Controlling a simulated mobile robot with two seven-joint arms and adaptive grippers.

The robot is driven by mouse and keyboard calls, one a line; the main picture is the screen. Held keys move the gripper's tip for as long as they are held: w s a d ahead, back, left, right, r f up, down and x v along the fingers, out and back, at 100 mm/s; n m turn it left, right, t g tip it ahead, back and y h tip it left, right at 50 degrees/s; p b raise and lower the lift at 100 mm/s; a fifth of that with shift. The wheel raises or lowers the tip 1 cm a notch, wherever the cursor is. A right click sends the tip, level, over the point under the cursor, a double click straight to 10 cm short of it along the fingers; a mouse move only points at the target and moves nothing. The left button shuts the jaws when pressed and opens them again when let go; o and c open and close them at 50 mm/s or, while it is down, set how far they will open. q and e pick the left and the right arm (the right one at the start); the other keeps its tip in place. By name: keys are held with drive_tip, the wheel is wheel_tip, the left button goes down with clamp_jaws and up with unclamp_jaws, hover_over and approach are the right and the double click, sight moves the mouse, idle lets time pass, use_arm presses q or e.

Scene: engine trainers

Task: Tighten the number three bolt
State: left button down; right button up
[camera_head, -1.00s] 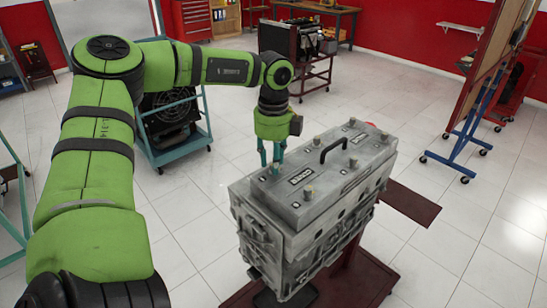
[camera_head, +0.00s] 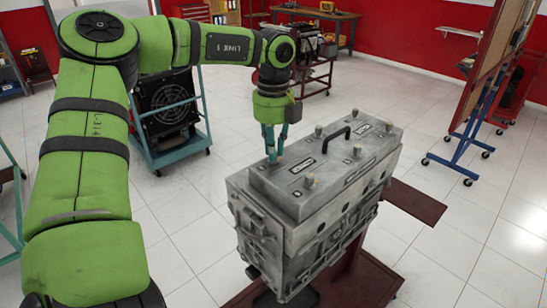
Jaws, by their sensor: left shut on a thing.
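The grey engine block (camera_head: 300,235) stands on a dark red stand, with several short bolts on its top cover. My left gripper (camera_head: 274,158) points straight down at the far-left part of the cover. Its teal fingers are closed around a bolt there, which they mostly hide. Other bolts stand upright on the cover: one at the near edge (camera_head: 309,180), one at the right middle (camera_head: 357,151) and one behind the handle (camera_head: 318,130). I cannot read which is number three. My right gripper is not in view.
A black handle (camera_head: 336,138) rises from the cover close to the gripper. A teal cart with a fan (camera_head: 168,100) stands behind my left arm. A blue wheeled stand (camera_head: 470,135) is at right.

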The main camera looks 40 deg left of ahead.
use_arm(q)
drive_tip(key=m+b, duration=0.1)
drive_tip(key=m, duration=0.2)
drive_tip(key=shift+f+b, duration=0.1)
drive_tip(key=shift+b, duration=0.2)
drive_tip(key=m+b, duration=0.1)
drive_tip(key=m, duration=0.1)
drive_tip(key=shift+m, duration=0.3)
drive_tip(key=m, duration=0.3)
drive_tip(key=shift+m, duration=0.3)
drive_tip(key=m, duration=0.4)
drive_tip(key=shift+m+b, duration=0.3)
drive_tip(key=m, duration=0.4)
drive_tip(key=shift+m, duration=0.3)
drive_tip(key=m, duration=0.4)
drive_tip(key=shift+p, duration=0.4)
drive_tip(key=m, duration=0.5)
drive_tip(key=shift+p, duration=0.3)
drive_tip(key=shift+m, duration=1.9)
